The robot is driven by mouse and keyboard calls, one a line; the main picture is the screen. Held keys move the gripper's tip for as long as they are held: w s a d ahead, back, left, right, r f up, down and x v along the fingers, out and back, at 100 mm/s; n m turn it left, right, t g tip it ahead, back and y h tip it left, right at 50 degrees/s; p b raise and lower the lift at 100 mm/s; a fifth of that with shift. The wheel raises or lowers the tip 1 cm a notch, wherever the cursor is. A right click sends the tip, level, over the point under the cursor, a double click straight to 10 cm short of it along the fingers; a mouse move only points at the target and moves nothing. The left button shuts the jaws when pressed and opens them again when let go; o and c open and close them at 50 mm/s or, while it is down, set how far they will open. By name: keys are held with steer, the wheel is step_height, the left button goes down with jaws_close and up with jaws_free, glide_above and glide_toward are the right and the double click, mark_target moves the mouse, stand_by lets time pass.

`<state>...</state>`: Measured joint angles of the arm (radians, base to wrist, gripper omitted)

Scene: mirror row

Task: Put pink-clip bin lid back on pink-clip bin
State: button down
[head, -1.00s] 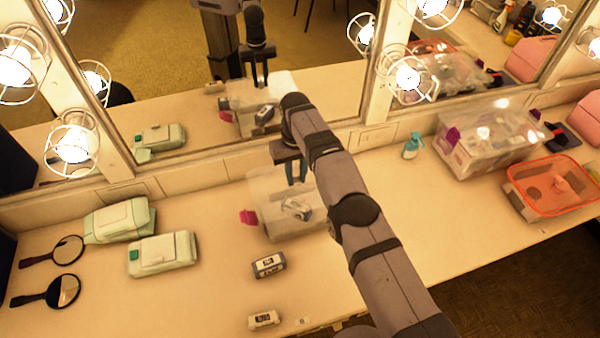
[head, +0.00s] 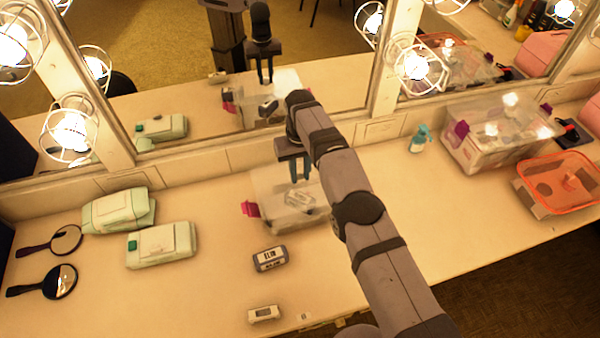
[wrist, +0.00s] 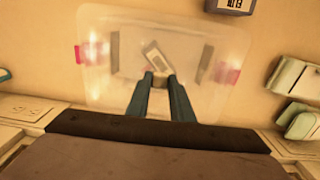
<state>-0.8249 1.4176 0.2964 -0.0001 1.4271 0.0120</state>
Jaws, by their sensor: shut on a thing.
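The pink-clip bin (head: 268,222) is a clear box on the counter below the mirror, with a pink clip (head: 250,208) at its left end. My gripper (head: 300,180) points down over the bin, its blue-grey fingers shut on the small knob of the translucent lid (wrist: 115,105). In the wrist view, the lid spreads around my fingertips (wrist: 160,80), over the bin. Pink clips show at both sides there, left (wrist: 90,52) and right (wrist: 228,75). A pale grey item shows through the clear plastic. I cannot tell whether the lid touches the rim.
Two mint-green cases (head: 162,246) and two hand mirrors (head: 62,281) lie at left. A labelled grey case (head: 270,259) and a small white device (head: 264,314) lie in front of the bin. At right stand a teal spray bottle (head: 420,138), another clear bin (head: 490,150) and an orange-rimmed tray (head: 560,208).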

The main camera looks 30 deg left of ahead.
mark_target(300, 183)
steer(key=shift+f+b, duration=2.3)
steer(key=shift+f, duration=0.2)
steer(key=c, duration=1.5)
jaws_free()
steer(key=shift+r, duration=0.55)
step_height(300, 183, up, 5)
steer(key=p, duration=0.3)
steer(key=shift+r+p, duration=0.6)
steer(key=shift+p, duration=0.3)
